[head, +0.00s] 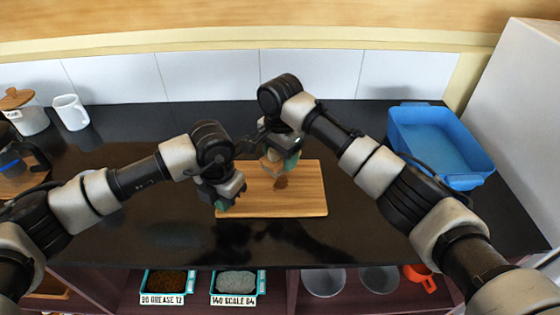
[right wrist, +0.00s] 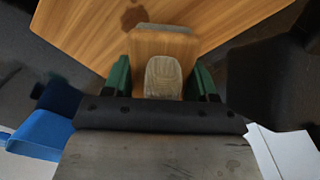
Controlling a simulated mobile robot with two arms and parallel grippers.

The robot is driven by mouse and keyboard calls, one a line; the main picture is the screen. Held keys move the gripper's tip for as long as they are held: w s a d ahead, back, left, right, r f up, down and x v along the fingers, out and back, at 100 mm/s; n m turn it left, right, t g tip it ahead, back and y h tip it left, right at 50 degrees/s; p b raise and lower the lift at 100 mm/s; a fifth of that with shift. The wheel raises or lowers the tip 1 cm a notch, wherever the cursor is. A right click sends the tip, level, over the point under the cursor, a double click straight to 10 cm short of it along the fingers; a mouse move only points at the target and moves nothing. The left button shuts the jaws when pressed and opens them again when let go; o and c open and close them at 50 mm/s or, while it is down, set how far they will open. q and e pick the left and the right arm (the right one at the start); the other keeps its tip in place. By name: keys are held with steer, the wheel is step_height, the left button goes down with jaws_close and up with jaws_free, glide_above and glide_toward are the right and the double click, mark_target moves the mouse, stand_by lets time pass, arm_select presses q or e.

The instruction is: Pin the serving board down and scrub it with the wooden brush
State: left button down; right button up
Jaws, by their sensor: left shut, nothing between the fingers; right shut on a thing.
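The wooden serving board (head: 306,190) lies flat on the dark counter, with a dark brown stain (head: 281,183) on its top. My left gripper (head: 222,205) is shut and empty, its tips down at the board's left end; whether they touch the board is hard to tell. My right gripper (head: 281,160) is shut on the wooden brush (head: 271,166) over the back middle of the board. In the right wrist view the brush (right wrist: 163,75) sits between the green fingers, and the stain (right wrist: 132,17) shows just beyond it. The gap under the brush cannot be judged.
A blue tub (head: 440,145) stands at the right of the counter. A white mug (head: 71,112) and a lidded jar (head: 25,112) stand at the back left.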

steer(key=shift+r, duration=1.1)
steer(key=d, duration=1)
steer(key=shift+a, duration=0.1)
steer(key=shift+a, duration=5)
steer(key=shift+f, duration=0.2)
